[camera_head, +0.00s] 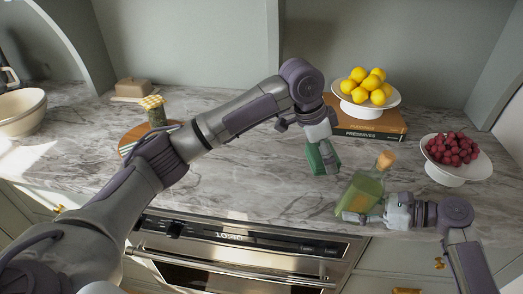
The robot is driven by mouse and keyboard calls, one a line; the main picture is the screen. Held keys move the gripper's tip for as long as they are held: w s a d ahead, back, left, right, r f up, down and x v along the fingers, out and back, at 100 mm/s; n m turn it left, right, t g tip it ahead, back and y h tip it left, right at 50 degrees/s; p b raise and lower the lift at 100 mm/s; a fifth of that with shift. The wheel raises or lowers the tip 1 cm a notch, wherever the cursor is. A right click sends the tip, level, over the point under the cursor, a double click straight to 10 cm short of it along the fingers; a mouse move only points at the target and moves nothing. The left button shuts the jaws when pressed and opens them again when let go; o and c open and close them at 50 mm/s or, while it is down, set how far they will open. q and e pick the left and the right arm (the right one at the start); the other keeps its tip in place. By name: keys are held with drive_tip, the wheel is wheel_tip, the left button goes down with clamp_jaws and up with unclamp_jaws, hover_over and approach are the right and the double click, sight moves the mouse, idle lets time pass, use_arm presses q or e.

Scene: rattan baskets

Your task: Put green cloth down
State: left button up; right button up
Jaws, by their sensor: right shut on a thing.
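The green cloth (322,159) is bunched directly under my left gripper (321,143), over the marble counter in the middle of the view. My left arm comes in from the left, and its gripper points down with the cloth between its fingers; the fingertips are mostly hidden by the cloth. The cloth's lower edge is at or very close to the counter; I cannot tell if it touches. My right gripper (354,217) comes in from the right, low near the counter's front edge. It is shut on a green glass bottle (363,186) with a cork, which leans a little right.
Behind are a white stand of lemons (346,104) on books (391,127) and a white stand of red fruit (446,172) at right. Bare marble lies left of the cloth.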

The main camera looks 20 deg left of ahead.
use_arm(q)
drive_tip(key=w+a+n+t+y, duration=0.1)
drive_tip(key=w+a+n, duration=0.25)
drive_tip(key=a, duration=0.35)
drive_tip(key=w+a+n+y, duration=0.1)
drive_tip(key=w+a+n, duration=0.25)
drive_tip(key=a, duration=0.25)
drive_tip(key=n+y, duration=0.3)
drive_tip(key=n, duration=0.4)
hover_over(243, 143)
drive_tip(key=shift+n+t, duration=0.3)
drive_tip(key=f, duration=0.3)
drive_tip(key=s+f, duration=0.1)
drive_tip(key=f, duration=0.1)
drive_tip(key=shift+f, duration=2.9)
drive_tip(key=shift+f, duration=0.15)
drive_tip(key=o, duration=1.1)
